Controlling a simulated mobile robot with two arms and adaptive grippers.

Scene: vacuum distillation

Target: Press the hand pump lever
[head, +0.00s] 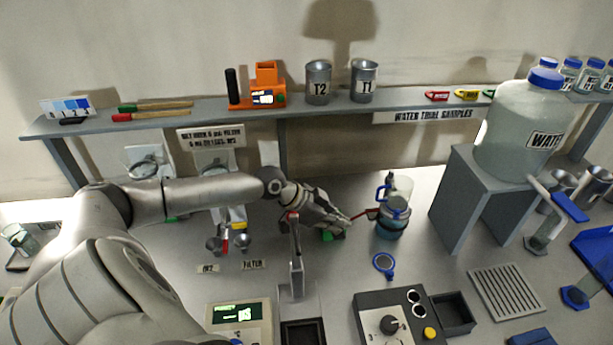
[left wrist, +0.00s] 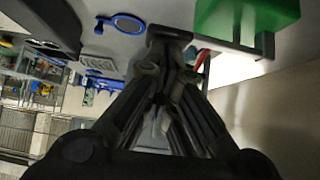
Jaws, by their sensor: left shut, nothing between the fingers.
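A green block (left wrist: 245,18) is close by, and the pump's body is partly hidden. My right gripper is not in view.
A grey upright post (head: 297,265) stands in front of my left wrist. A control box with a knob (head: 390,324) is at the front. A large water bottle (head: 515,125) stands on a grey stand at right. A shelf (head: 210,118) runs along the back.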

